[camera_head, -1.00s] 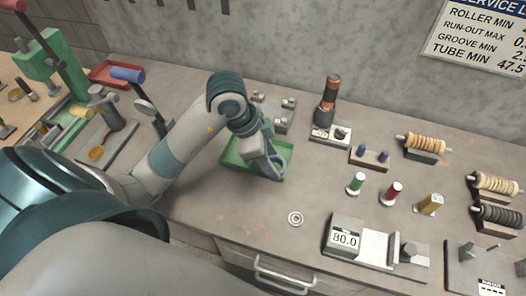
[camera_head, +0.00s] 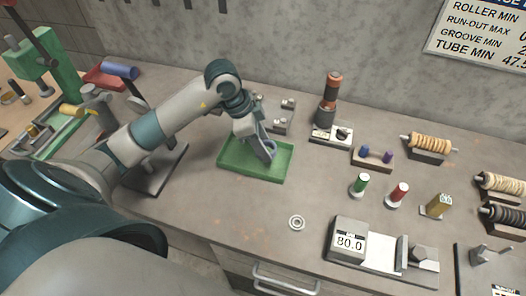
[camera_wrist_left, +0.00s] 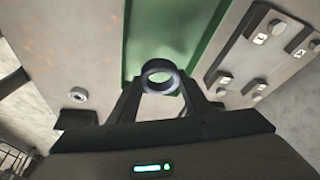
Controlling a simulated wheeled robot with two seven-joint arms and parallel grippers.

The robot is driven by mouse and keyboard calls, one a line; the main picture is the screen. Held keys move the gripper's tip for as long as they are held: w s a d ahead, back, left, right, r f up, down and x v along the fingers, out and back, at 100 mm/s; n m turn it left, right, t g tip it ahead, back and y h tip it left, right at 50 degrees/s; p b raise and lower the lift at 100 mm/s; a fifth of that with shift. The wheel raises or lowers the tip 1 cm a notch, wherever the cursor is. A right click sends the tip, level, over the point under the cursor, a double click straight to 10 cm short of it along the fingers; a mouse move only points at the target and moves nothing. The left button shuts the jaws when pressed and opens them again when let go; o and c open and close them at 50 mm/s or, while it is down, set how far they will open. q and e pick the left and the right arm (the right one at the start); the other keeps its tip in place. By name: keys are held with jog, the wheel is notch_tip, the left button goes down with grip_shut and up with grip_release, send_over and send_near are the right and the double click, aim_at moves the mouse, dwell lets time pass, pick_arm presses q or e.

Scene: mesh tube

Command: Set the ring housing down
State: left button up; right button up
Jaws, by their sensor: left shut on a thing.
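The ring housing is a dark grey ring (camera_wrist_left: 160,76) held between the fingertips of my left gripper in the left wrist view. In the head view my left gripper (camera_head: 266,152) is over the green tray (camera_head: 240,171), and the ring shows as a grey curve at its tip. The left gripper is shut on the ring. The tray also shows behind the ring in the wrist view (camera_wrist_left: 137,38). I cannot tell whether the ring touches the tray floor. My right gripper is not in view.
A small metal ring (camera_head: 297,222) lies on the bench in front of the tray. A grey fixture plate (camera_head: 275,118) stands behind the tray. Bench around the small ring is clear.

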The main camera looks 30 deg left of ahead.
pick_arm(q)
jog(key=shift+f, duration=0.1)
notch_tip(320, 180, down, 3)
jog(key=shift+r+p, duration=0.2)
jog(key=shift+p, duration=0.5)
jog(key=shift+f, duration=0.55)
jog(key=o, duration=1.4)
jog(key=shift+f, duration=0.1)
